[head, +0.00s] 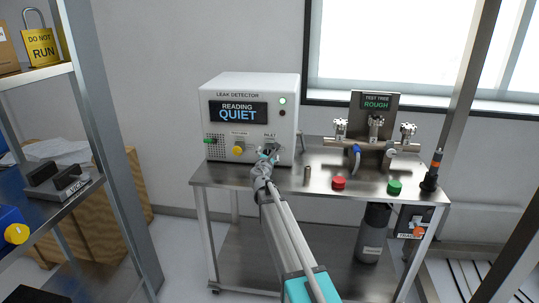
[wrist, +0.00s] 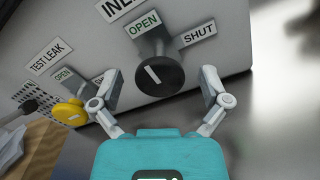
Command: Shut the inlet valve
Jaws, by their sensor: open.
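The inlet valve is a round black knob (wrist: 148,86) with a white line, on the front of the leak detector (head: 224,88). The OPEN label (wrist: 143,25) is above it and the SHUT label (wrist: 199,34) is to its upper right. The white line slants up and left, nearer the OPEN side. My gripper (wrist: 161,88) is open, one finger on each side of the knob in the picture, with gaps on both sides. I cannot tell how deep the fingers reach. In the head view my gripper (head: 267,160) covers most of the knob.
The yellow test leak knob (wrist: 69,113) is close to my left finger. The test tree (head: 376,103) is at the right.

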